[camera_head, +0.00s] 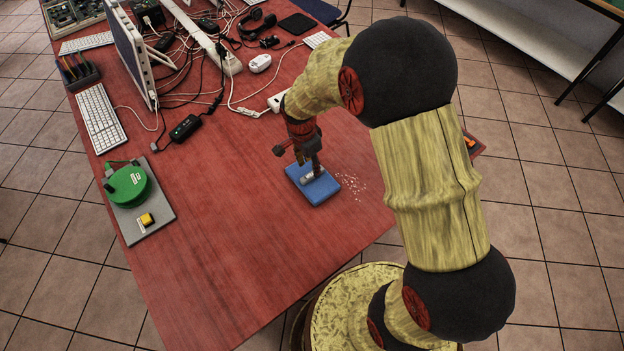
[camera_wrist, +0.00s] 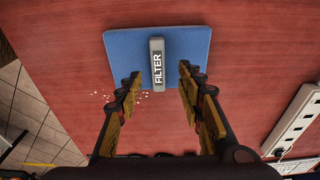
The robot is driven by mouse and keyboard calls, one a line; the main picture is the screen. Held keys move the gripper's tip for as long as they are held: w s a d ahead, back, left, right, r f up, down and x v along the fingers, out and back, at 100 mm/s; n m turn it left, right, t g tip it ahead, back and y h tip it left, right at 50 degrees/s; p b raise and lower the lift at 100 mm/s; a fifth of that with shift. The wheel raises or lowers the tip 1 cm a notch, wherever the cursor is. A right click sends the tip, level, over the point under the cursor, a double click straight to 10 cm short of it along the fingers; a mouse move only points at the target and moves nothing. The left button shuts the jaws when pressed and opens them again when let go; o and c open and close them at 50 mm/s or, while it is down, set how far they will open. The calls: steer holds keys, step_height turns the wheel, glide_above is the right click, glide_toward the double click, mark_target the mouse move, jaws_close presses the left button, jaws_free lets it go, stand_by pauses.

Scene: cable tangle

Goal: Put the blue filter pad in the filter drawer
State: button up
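The blue filter pad (camera_head: 324,192) lies flat on the red table near its right edge. The wrist view shows the pad (camera_wrist: 190,44) with a raised grey handle (camera_wrist: 157,62) marked FILTER. My gripper (camera_head: 309,172) is over the pad, pointing down. In the wrist view my gripper (camera_wrist: 159,79) is open, with one finger on each side of the handle and a gap on both sides. I cannot tell how high the fingertips are above the pad. I cannot make out a filter drawer in either view.
Pale crumbs (camera_head: 349,184) lie right of the pad. A green round device (camera_head: 128,186) on a grey plate with a yellow button is at left. Cables, a white mouse (camera_head: 260,62) and a power strip (camera_head: 215,48) crowd the back. The table's front is clear.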

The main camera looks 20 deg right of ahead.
mark_target(312, 174)
steer(key=f, duration=0.1)
steer(key=f+b, duration=0.1)
steer(key=f, duration=0.2)
steer(key=shift+d+f, duration=0.25)
steer(key=shift+d, duration=0.05)
steer(key=shift+r, duration=0.1)
steer(key=shift+c, duration=1)
steer(key=c, duration=0.7)
jaws_close()
